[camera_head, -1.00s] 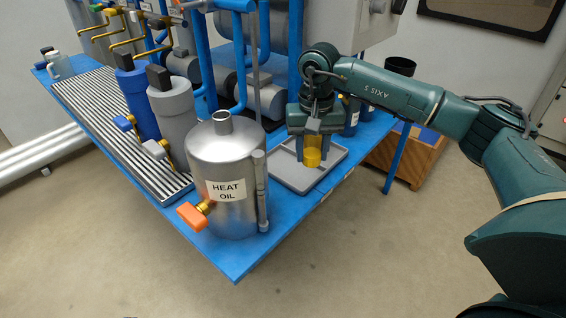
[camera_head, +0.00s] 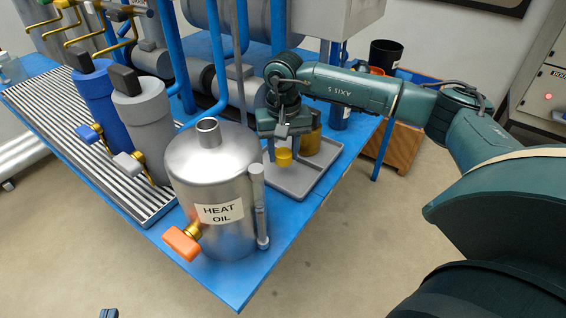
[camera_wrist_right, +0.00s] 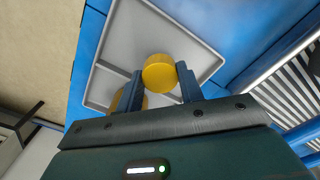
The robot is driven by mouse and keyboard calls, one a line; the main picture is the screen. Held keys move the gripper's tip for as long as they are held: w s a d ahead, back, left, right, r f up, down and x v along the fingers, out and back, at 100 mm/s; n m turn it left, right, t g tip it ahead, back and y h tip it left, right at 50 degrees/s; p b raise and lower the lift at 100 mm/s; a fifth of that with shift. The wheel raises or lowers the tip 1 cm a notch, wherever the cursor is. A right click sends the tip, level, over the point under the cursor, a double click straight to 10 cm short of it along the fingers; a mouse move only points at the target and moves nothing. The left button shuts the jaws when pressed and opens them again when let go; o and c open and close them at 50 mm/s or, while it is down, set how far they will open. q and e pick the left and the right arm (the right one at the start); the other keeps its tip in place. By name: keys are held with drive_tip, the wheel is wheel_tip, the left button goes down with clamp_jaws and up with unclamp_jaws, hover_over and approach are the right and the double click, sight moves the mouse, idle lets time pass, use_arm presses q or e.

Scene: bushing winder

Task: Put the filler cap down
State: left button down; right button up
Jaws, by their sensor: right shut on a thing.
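The yellow filler cap (camera_head: 284,158) is between the fingers of my right gripper (camera_head: 283,148), which is shut on it. The cap is over the left part of a grey tray (camera_head: 296,186); I cannot tell whether it touches the tray. In the right wrist view the cap (camera_wrist_right: 159,73) sits between the fingertips of my right gripper (camera_wrist_right: 161,82), with the divided tray (camera_wrist_right: 122,36) behind it. The dark tips at the bottom left edge of the head view seem to be my left gripper (camera_head: 108,313); their opening is unclear.
A brass-coloured cylinder (camera_head: 312,140) stands at the tray, right of my right gripper. A steel heat oil can (camera_head: 212,177) with an orange-handled tap (camera_head: 183,242) stands left of the tray on the blue table (camera_head: 235,287). Grey (camera_head: 146,128) and blue cylinders stand behind it.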

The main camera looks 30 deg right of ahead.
sight(283, 153)
use_arm(q)
drive_tip(key=shift+d+t+h, duration=0.15)
drive_tip(key=shift+t+h, duration=0.15)
use_arm(e)
drive_tip(key=shift+f, duration=1.8)
use_arm(q)
drive_tip(key=shift+b, duration=0.3)
use_arm(e)
drive_tip(key=shift+f, duration=0.1)
drive_tip(key=shift+f, duration=0.15)
drive_tip(key=o, duration=1.1)
wheel_tip(283, 153, up, 11)
drive_tip(key=p, duration=0.2)
drive_tip(key=shift+p, duration=0.35)
use_arm(q)
drive_tip(key=shift+s+a+n+g+y, duration=0.3)
drive_tip(key=shift+g+y, duration=0.2)
drive_tip(key=shift+g, duration=0.5)
use_arm(e)
drive_tip(key=shift+r, duration=0.75)
